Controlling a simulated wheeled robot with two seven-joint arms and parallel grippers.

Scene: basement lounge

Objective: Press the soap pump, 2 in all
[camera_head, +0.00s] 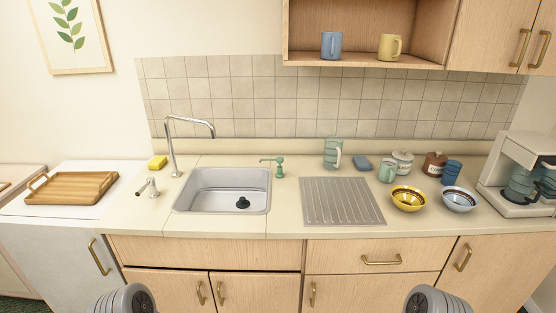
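A green soap pump (278,168) stands upright on the counter just right of the sink, with its spout pointing left. Its head looks raised, and nothing touches it. The sink (222,190) is a steel basin with a dark plug inside. A tall chrome faucet (171,150) stands behind its left side, and a short metal lever or spout (147,188) stands at its left. Only grey rounded parts of my two arms show at the bottom edge, in front of the cabinets. Neither gripper is in view.
A yellow sponge (157,162) lies near the faucet. A ribbed drainboard (341,202) is right of the pump, with stacked glasses (333,151) behind it. A yellow bowl (408,199), a blue bowl (459,200) and a coffee maker (520,178) stand farther right. The counter before the pump is clear.

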